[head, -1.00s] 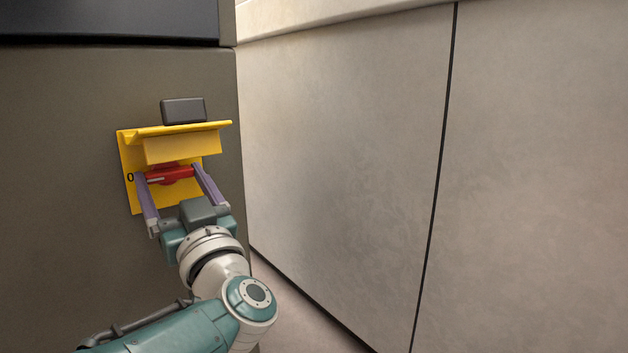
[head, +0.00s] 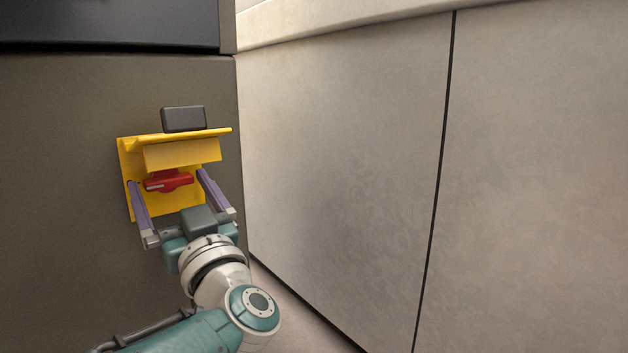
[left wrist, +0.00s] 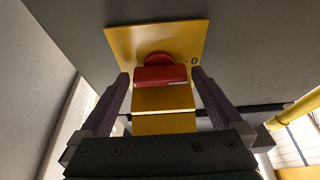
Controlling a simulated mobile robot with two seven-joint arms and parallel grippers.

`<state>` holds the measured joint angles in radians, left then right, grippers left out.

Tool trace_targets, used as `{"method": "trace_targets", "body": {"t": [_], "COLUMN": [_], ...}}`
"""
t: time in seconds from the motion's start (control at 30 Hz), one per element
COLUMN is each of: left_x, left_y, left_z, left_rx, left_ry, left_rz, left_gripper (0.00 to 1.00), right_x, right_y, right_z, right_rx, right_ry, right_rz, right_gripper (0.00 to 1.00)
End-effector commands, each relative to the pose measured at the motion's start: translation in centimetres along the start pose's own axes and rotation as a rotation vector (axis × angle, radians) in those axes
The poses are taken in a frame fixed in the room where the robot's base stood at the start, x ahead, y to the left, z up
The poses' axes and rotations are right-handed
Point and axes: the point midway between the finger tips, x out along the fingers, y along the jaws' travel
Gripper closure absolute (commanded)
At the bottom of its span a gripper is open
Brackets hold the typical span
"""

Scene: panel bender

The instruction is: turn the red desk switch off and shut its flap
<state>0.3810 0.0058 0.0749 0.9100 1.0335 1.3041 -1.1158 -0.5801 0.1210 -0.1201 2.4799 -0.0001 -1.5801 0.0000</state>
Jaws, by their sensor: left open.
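The red switch (head: 168,182) sits on a yellow plate (head: 185,203) on the dark cabinet front. Its bar lies about level, with the white-marked end toward the left in the head view. In the left wrist view the red switch (left wrist: 160,75) has that end on the same side as the "0" on the plate (left wrist: 188,38). The yellow flap (head: 182,152) is open and juts out above the switch. My left gripper (head: 166,178) is open, with one finger on each side of the switch and visible gaps to it. My right gripper is out of view.
A dark block (head: 183,118) is fixed just above the flap. A pale panelled wall (head: 345,160) stands close on the right of the dark cabinet (head: 60,180). A narrow strip of floor (head: 295,315) shows between them.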

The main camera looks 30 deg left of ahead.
Motion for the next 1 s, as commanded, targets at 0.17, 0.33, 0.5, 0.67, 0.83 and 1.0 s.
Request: {"method": "trace_targets", "body": {"t": [0.17, 0.33, 0.5, 0.67, 0.83, 1.0], "left_x": [-2.9, -6.4, -8.9, -9.7, -9.7, -9.7], "left_y": [0.1, 0.1, 0.1, 0.0, 0.0, 0.0], "left_z": [0.0, 0.1, 0.1, 0.0, 0.0, 0.0], "left_rx": [0.001, 0.001, 0.000, -0.001, -0.001, -0.001], "left_ry": [-0.007, -0.007, -0.004, -0.002, -0.001, -0.001], "left_rz": [0.004, 0.003, 0.002, 0.001, 0.001, 0.001], "left_gripper": [0.00, 0.00, 0.00, 0.00, 0.00, 0.00], "right_x": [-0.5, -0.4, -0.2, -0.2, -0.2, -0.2], "right_y": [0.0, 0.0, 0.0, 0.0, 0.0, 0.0], "right_z": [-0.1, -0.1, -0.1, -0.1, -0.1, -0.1], "right_rx": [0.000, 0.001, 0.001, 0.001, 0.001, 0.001], "right_ry": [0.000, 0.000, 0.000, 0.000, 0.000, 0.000], "right_rz": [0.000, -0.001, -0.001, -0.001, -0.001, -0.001], "right_gripper": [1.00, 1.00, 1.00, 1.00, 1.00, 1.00]}}
